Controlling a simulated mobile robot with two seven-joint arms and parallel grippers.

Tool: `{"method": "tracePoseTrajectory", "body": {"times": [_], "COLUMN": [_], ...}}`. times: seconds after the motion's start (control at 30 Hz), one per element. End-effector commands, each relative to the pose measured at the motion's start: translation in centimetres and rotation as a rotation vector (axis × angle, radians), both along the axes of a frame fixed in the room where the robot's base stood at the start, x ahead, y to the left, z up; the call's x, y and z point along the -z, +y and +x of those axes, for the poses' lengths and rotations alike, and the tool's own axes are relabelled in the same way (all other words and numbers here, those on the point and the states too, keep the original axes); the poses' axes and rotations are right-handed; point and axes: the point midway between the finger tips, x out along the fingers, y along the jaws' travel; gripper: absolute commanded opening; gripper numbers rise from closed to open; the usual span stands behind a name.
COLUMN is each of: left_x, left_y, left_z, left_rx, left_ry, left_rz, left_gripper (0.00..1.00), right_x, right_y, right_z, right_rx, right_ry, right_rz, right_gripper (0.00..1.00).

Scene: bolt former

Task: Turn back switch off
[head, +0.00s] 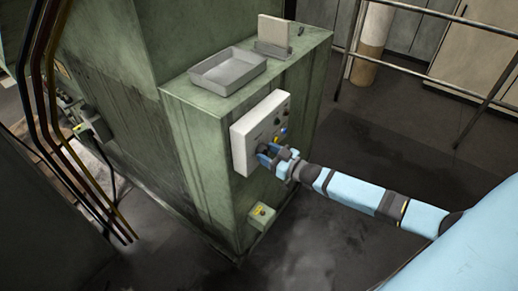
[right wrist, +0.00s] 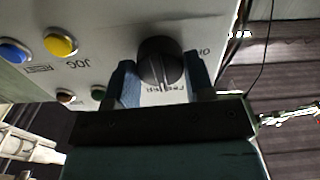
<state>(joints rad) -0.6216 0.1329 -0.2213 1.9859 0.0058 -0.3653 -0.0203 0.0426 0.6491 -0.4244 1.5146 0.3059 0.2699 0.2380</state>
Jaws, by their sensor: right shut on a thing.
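The black rotary switch (right wrist: 160,62) is on a light grey control panel (right wrist: 112,28), which shows upside down in the right wrist view. Lettering is printed around the knob, partly hidden. My right gripper (right wrist: 163,82) has its two blue fingers on either side of the knob and is shut on it. In the head view, the panel (head: 243,143) is on the front of a green machine cabinet, and my right gripper (head: 266,155) is at its lower part, hiding the switch. My left gripper is in neither view.
Blue (right wrist: 14,51) and yellow (right wrist: 60,42) buttons and smaller buttons share the panel. A grey tray (head: 205,84) lies on the cabinet top. A metal railing (head: 425,72) stands behind; the dark floor at right is open.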

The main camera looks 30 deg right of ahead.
Motion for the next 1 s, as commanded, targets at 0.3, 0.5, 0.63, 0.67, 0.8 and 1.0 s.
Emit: {"method": "tracePoseTrajectory", "body": {"times": [0.3, 0.5, 0.63, 0.67, 0.8, 1.0], "left_x": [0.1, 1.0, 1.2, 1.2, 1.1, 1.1], "left_y": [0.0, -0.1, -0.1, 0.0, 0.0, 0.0], "left_z": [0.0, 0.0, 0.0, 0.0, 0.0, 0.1], "left_rx": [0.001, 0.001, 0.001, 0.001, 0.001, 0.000], "left_ry": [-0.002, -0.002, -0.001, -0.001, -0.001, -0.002], "left_rz": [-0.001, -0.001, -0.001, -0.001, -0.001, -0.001], "left_gripper": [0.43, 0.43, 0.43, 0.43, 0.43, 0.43], "right_x": [0.0, 0.2, 0.0, 0.0, -0.1, 0.0], "right_y": [0.0, 0.0, 0.0, 0.0, 0.0, 0.0], "right_z": [0.0, 0.0, 0.0, 0.0, 0.0, 0.0], "right_rx": [0.001, 0.002, 0.001, 0.001, 0.001, 0.000], "right_ry": [-0.172, -0.306, -0.343, -0.344, -0.342, -0.341], "right_rz": [-0.412, -0.735, -0.825, -0.827, -0.824, -0.821], "right_gripper": [0.11, 0.11, 0.11, 0.11, 0.51, 0.72]}}
